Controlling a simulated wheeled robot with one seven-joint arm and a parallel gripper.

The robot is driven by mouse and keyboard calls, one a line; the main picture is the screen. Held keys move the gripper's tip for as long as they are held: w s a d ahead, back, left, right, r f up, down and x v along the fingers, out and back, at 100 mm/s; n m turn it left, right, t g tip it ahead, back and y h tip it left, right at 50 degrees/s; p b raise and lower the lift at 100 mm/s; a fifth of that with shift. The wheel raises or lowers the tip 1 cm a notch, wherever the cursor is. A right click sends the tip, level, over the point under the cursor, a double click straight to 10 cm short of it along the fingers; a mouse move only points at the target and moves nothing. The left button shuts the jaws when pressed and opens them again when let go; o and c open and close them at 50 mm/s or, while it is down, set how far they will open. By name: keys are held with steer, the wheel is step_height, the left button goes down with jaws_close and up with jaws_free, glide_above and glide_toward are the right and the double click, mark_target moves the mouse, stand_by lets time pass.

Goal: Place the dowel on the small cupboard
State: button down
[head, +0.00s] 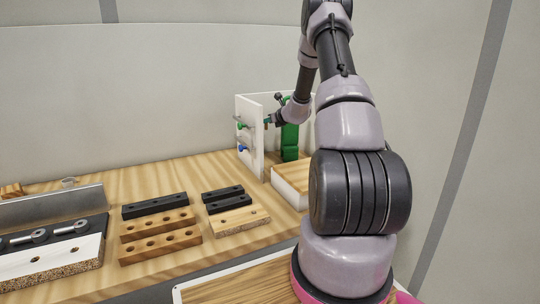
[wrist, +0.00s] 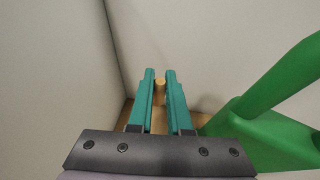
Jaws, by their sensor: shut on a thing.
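My gripper (head: 267,121) is inside or just beside a white upright panel structure (head: 254,158) at the back of the bench, which may be the small cupboard. In the wrist view my gripper's teal fingers (wrist: 160,76) are nearly parallel. They are shut on the dowel (wrist: 160,84), whose round tan end shows between the fingertips. The dowel cannot be made out in the head view. White walls (wrist: 60,70) rise to the left and behind in the wrist view, above a wooden surface. I cannot tell if the dowel touches anything.
A green stand (head: 290,140) is right of the gripper; its green body (wrist: 265,135) is close in the wrist view. A low white box with a wooden top (head: 292,178) stands in front. Drilled black and wooden blocks (head: 160,235) and a metal rail (head: 50,205) lie left.

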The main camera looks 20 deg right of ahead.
step_height(320, 180, down, 14)
steer(key=shift+f, duration=0.25)
stand_by(0.3)
steer(key=c, duration=0.8)
jaws_free()
steer(key=shift+f, duration=0.15)
steer(key=shift+c, duration=0.2)
steer(key=shift+s+d+r, duration=0.1)
steer(key=shift+s+r, duration=0.15)
steer(key=shift+r, duration=0.05)
steer(key=v, duration=1.1)
steer(key=shift+s+r, duration=0.1)
steer(key=shift+s, duration=0.1)
